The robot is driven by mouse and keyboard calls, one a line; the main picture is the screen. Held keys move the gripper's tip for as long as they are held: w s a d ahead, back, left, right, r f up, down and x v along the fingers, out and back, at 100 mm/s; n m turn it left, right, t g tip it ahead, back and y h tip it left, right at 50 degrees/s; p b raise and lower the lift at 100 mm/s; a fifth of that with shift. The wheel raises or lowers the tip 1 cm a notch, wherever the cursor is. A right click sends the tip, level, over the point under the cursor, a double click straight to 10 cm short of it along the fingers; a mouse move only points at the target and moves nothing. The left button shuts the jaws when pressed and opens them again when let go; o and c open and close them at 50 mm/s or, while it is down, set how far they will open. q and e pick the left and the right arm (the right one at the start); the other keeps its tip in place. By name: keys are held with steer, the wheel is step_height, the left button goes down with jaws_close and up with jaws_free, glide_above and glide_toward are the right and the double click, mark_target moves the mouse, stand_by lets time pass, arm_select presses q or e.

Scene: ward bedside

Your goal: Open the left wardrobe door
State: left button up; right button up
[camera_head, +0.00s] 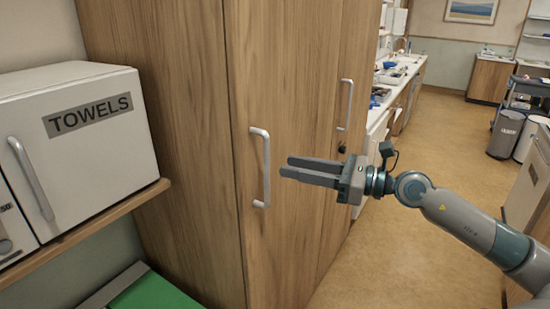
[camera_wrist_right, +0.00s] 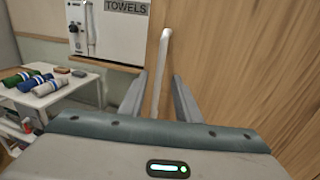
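The wooden wardrobe's left door (camera_head: 285,80) is shut in the head view. Its pale upright bar handle (camera_head: 265,168) is near the door's left edge. My right gripper (camera_head: 283,171) points left at the handle, with its fingertips just right of the bar. In the right wrist view the two fingers (camera_wrist_right: 159,92) are apart and the handle (camera_wrist_right: 163,62) shows between them. The fingers are not closed on it. Whether the bar is between the tips in depth is hard to tell. My left gripper is not in view.
The right door's handle (camera_head: 345,106) is farther back. A white cabinet marked TOWELS (camera_head: 90,150) stands on a wooden shelf (camera_head: 90,228) left of the wardrobe. A green-topped thing (camera_head: 155,292) is below. The floor (camera_head: 400,260) right of the wardrobe is clear.

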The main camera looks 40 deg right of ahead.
steer(key=shift+p+x, duration=1.5)
steer(key=shift+x, duration=1.25)
jaws_close()
